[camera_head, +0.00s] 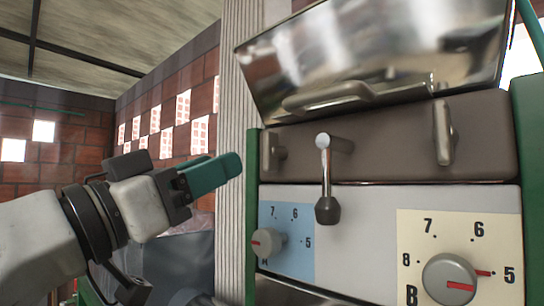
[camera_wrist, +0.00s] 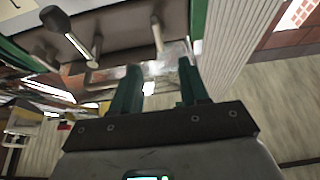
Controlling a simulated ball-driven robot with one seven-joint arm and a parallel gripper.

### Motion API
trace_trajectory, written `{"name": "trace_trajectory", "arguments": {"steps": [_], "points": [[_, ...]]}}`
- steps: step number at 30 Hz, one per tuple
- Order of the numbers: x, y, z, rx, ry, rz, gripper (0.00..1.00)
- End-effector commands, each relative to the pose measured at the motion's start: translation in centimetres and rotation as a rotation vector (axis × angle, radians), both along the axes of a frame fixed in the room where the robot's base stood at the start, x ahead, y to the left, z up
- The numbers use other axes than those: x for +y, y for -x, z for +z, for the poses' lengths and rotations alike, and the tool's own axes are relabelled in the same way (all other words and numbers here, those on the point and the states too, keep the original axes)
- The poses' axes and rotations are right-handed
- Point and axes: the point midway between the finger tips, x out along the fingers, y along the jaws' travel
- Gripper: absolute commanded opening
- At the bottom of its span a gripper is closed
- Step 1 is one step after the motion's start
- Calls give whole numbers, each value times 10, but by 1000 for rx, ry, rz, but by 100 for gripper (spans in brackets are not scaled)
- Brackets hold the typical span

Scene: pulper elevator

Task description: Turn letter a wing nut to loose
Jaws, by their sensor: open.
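A grey wing nut (camera_head: 270,152) sits at the left end of the dark brown panel (camera_head: 385,150), above the blue plate marked A. A second wing nut (camera_head: 443,132) is near the panel's right end. No letter is readable beside either nut. My gripper (camera_head: 232,166) is just left of the left nut, apart from it, with teal fingers pointing right towards the machine. In the wrist view my gripper (camera_wrist: 159,68) is open and nothing is between the fingers.
A chrome lever (camera_head: 325,165) with a dark knob hangs between the nuts. Below are dial A (camera_head: 268,242) and dial B (camera_head: 449,279). A shiny metal hopper (camera_head: 380,60) leans above. A ribbed pale column (camera_head: 236,60) stands behind my gripper.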

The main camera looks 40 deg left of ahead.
Motion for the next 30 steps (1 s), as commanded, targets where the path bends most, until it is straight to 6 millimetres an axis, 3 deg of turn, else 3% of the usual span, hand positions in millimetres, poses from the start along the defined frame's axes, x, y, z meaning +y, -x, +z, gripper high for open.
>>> {"name": "trace_trajectory", "arguments": {"steps": [12, 18, 30], "points": [[-6, -65, 31, 2, 1, -3, 45], [-7, -87, 38, 2, 1, -2, 45], [-8, -95, 40, 1, 1, 0, 45]]}}
